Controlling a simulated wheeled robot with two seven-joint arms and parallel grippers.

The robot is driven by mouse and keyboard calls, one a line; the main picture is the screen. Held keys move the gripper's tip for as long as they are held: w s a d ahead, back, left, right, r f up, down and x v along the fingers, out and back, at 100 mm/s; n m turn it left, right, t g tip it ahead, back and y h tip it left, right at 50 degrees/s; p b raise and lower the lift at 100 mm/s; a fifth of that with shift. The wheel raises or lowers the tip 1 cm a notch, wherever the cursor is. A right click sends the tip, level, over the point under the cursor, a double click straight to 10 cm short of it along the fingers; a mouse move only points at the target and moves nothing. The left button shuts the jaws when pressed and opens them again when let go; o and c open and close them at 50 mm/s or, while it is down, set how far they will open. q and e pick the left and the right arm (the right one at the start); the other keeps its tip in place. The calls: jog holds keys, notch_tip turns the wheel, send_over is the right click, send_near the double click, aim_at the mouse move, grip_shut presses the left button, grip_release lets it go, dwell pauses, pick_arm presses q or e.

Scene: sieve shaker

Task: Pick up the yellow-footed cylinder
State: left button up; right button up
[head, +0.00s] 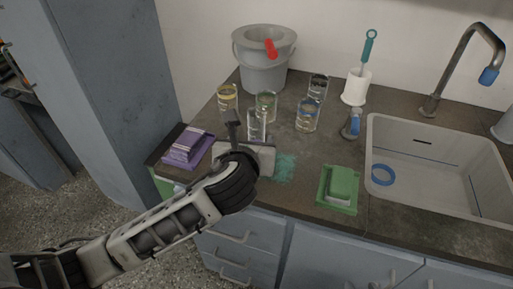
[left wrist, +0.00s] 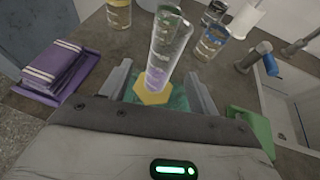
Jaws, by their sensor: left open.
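The yellow-footed cylinder (left wrist: 168,50) is a clear, tall glass with a yellow hexagonal foot (left wrist: 153,92). In the left wrist view it lies between the two spread fingers of my left gripper (left wrist: 161,88). In the head view the clear cylinder (head: 257,122) stands on the counter, its foot hidden behind my left gripper (head: 250,138). The gripper is open, and I cannot tell whether either finger touches the glass. My right gripper is in neither view.
Several other cylinders stand close behind, with yellow (head: 228,97), green (head: 266,104), blue (head: 307,116) and dark (head: 318,88) markings. Purple folded cloths (head: 187,148) lie left, a green sponge dish (head: 338,188) right. A grey bucket (head: 262,70) stands behind; the sink (head: 440,160) is right.

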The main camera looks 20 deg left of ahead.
aim_at(255, 138)
pick_arm(q)
jog(key=x, duration=0.6)
jog(key=shift+w+d+f+b, duration=0.1)
jog(key=shift+d+f+b, duration=0.1)
jog(key=shift+f+b, duration=0.25)
jog(key=c, duration=1.2)
